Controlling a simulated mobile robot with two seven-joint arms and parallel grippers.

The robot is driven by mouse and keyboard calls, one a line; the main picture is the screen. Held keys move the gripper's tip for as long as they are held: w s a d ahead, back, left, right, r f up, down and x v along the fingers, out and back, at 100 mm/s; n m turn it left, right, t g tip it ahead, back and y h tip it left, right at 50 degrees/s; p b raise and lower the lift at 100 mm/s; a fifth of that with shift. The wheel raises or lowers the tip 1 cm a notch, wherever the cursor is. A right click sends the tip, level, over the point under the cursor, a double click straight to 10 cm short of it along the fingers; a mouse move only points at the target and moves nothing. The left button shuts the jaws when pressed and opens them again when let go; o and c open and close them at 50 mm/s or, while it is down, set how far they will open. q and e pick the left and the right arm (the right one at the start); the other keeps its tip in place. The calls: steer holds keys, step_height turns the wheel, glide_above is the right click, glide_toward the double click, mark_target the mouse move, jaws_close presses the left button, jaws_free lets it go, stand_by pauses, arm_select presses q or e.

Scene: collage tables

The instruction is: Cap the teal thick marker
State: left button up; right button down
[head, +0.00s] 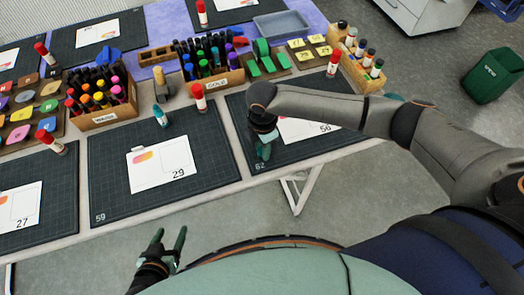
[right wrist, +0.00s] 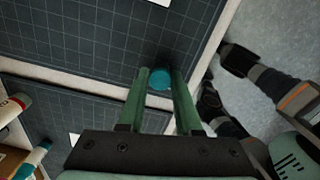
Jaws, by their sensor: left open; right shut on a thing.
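A small teal round thing (right wrist: 159,79), which looks like a marker cap, is between the fingers of my right gripper (right wrist: 160,88) in the right wrist view. In the head view my right gripper (head: 264,152) is over the dark mat numbered 62, and its fingers hide most of what it holds. A thick teal marker (head: 161,117) stands on the table at the back edge of mat 59, left of my right gripper. A teal and white marker (right wrist: 34,157) shows at the lower left of the right wrist view. My left gripper (head: 169,243) is open and empty, low in front of the table.
White card 29 (head: 162,168) lies on mat 59 (head: 110,200). A red-topped glue stick (head: 198,97) stands near the marker. Wooden marker boxes (head: 105,112) and a green stand (head: 268,64) line the back. The front of mat 59 is clear.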

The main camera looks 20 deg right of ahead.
stand_by(0.4)
steer(key=shift+r, duration=0.55)
step_height(320, 180, up, 3)
steer(key=shift+s+a+f, duration=0.15)
steer(key=shift+f, duration=0.05)
steer(key=s+a+r, duration=0.5)
steer(key=s+r, duration=0.4)
steer(key=s, duration=0.3)
steer(key=shift+s+a+r+p, duration=0.15)
steer(key=shift+s+p, duration=0.15)
steer(key=shift+p, duration=0.05)
